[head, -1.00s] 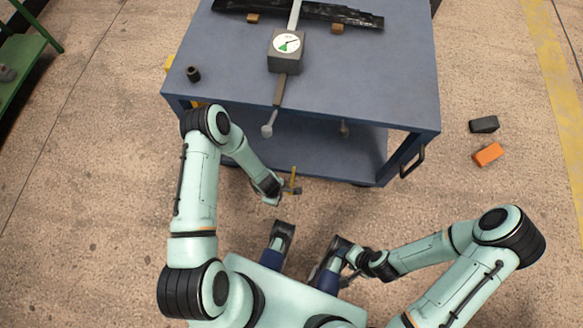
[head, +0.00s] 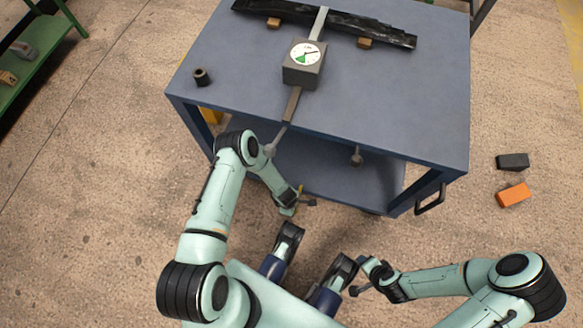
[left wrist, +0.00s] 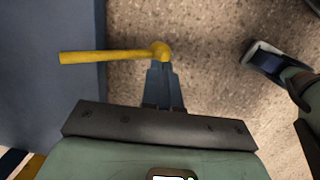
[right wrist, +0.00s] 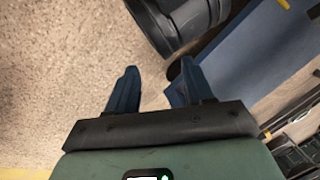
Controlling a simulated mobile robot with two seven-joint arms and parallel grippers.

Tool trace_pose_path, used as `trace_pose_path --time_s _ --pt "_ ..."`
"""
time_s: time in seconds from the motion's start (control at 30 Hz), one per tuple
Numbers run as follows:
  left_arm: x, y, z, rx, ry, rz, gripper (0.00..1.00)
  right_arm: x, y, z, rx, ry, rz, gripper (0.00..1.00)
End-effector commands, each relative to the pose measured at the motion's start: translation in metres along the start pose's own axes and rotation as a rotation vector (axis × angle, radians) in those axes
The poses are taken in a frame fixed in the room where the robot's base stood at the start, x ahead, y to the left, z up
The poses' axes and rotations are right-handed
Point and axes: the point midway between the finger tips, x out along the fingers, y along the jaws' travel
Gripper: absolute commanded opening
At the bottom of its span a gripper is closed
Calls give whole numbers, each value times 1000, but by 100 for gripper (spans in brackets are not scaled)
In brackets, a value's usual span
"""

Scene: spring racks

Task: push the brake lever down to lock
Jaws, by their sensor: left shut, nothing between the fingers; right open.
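The yellow brake lever (left wrist: 110,56) shows in the left wrist view as a bar with a rounded knob, reaching out from the blue cart's side. In the head view only a small yellow bit (head: 299,189) shows beside my left gripper (head: 303,203). That gripper is shut and empty. In the left wrist view its fingertips (left wrist: 160,68) are right at the knob end; I cannot tell whether they touch it. My right gripper (head: 359,289) is open and empty, low in front of my base. Its spread fingers (right wrist: 157,80) show in the right wrist view.
The blue cart (head: 400,100) carries a gauge box (head: 303,70), a dark cylinder (head: 202,77) and a black leaf spring (head: 375,30). A handle (head: 430,199) sticks out at its right corner. Black (head: 512,161) and orange (head: 513,195) blocks lie on the floor.

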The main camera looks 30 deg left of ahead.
Motion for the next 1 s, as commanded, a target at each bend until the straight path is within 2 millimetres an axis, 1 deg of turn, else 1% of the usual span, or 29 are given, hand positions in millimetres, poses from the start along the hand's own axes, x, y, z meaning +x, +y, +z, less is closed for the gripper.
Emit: trace_pose_path --time_s 0.03,0.2,0.6,0.67,0.83,1.0 --pt "10 -1 0 -1 0 -1 0 6 2 -6 1 15 1 52" --pt "23 0 0 1 -1 0 0 11 4 -15 3 45 3 52" --pt "25 0 0 1 -1 0 0 12 4 -18 4 51 3 52" --pt "28 0 0 2 -1 0 0 14 5 -18 4 53 4 52" --pt "43 2 -1 1 0 -2 0 30 14 -26 12 73 15 52" --pt "42 1 -1 1 -1 -3 0 28 14 -28 13 78 16 52"
